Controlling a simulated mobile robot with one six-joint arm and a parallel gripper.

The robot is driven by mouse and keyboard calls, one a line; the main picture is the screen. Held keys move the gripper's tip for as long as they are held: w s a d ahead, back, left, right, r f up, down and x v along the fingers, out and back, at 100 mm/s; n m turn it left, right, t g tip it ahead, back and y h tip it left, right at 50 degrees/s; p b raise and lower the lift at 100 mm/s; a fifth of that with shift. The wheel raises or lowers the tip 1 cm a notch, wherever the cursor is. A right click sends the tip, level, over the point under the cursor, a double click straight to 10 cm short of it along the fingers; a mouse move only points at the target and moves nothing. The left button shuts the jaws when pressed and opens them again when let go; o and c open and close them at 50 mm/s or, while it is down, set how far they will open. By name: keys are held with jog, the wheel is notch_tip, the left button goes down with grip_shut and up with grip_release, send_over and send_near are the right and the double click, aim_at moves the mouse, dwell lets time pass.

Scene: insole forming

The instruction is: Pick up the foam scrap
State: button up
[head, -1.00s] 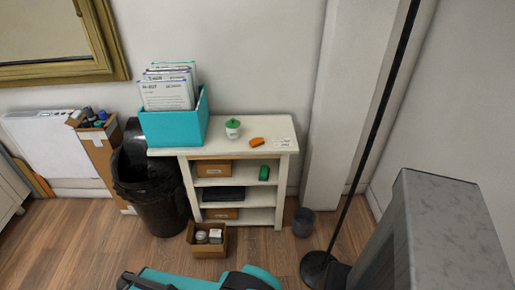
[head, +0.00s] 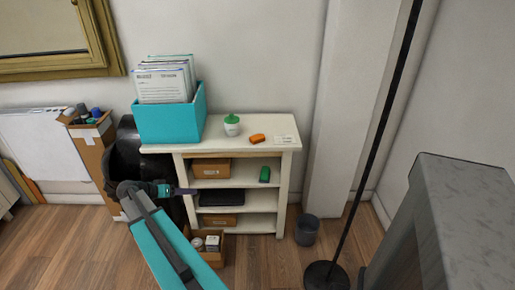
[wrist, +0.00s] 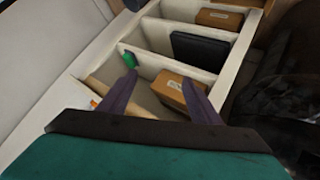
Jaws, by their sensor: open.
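Two small pieces could be the foam scrap; I cannot tell which. An orange block (head: 257,139) lies on top of the white shelf unit (head: 284,185). A green block (head: 265,174) lies in the upper compartment, at its right; it also shows in the wrist view (wrist: 130,60), beyond the left finger. My gripper (head: 190,191) is open and empty, in front of the shelf's left side, apart from both blocks. In the wrist view its two purple fingers (wrist: 161,92) point toward the shelf openings.
The upper compartment also holds a cardboard box (head: 211,168); below are a black flat case (head: 222,198) and another box (head: 220,220). On top stand a teal file bin (head: 172,122), a green-lidded jar (head: 232,125) and a card (head: 285,140). A black bin (head: 128,160), small bucket (head: 306,230) and lamp pole (head: 366,160) flank the shelf.

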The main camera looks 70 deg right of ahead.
jog(key=s+d+r+m+g+h+b, duration=0.1)
jog(key=s+d+r+m+b, duration=0.15)
jog(key=d+r, duration=0.3)
jog(key=s+d+r+m+g+h+b, duration=0.1)
jog(key=d+r+m+h+b, duration=0.15)
jog(key=d+r, duration=0.35)
jog(key=s+d+r+m+g+y+b, duration=0.1)
jog(key=s+d+r+m+g+b, duration=0.1)
jog(key=s+d, duration=0.6)
notch_tip(320, 180, up, 2)
jog(key=shift+s+d+r+m+b, duration=0.1)
jog(key=shift+s+d+m+b, duration=0.35)
jog(key=shift+m+b, duration=0.35)
send_near(258, 137)
jog(key=shift+x, duration=1.55)
jog(key=shift+x, duration=2.6)
jog(key=shift+w, duration=0.1)
jog(key=shift+c, duration=0.5)
jog(key=c, duration=1)
